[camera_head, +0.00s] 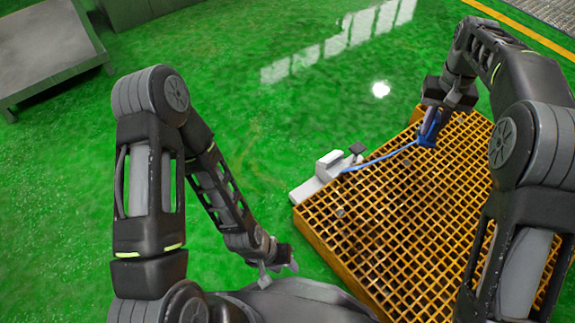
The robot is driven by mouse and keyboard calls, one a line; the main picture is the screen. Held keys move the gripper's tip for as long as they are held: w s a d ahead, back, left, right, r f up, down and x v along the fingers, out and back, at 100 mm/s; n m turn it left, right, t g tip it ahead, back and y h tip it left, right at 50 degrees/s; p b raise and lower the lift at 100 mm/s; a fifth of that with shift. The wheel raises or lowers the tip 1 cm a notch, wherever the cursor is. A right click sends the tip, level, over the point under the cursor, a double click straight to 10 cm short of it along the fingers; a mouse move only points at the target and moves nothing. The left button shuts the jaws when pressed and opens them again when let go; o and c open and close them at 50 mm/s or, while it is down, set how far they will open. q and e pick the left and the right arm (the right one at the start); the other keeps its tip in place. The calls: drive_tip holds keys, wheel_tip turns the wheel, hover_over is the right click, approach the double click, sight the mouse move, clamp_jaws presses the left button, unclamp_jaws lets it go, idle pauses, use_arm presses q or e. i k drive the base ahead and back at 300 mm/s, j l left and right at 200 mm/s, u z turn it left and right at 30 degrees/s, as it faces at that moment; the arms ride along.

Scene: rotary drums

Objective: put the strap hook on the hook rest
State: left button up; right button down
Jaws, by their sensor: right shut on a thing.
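The strap hook (429,129) is blue and is held in my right gripper (431,117), above the orange grating. A thin blue strap (385,157) runs from it down and left to a pale grey block-like fixture (318,179) at the left edge of the grating. A small dark plate (357,148) stands beside that fixture; I cannot tell whether either one is the hook rest. My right gripper is shut on the hook and partly hides it. My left gripper (280,268) is low near my base, with its fingers apart and empty.
The orange grating (366,222) forms a raised platform on the right, with small bits lying on it. A grey table (45,45) stands at the upper left. The green floor (265,120) between them is clear.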

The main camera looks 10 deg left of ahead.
sight(309, 192)
drive_tip(key=i+j, duration=0.15)
drive_tip(key=j, duration=0.2)
drive_tip(key=i+j, duration=0.15)
drive_tip(key=j, duration=0.2)
drive_tip(key=i+j, duration=0.15)
drive_tip(key=j, duration=0.2)
drive_tip(key=i+j, duration=0.15)
drive_tip(key=j, duration=0.2)
drive_tip(key=i+j, duration=0.1)
drive_tip(key=j, duration=0.25)
drive_tip(key=i+j, duration=0.15)
drive_tip(key=j, duration=0.2)
drive_tip(key=z, duration=0.05)
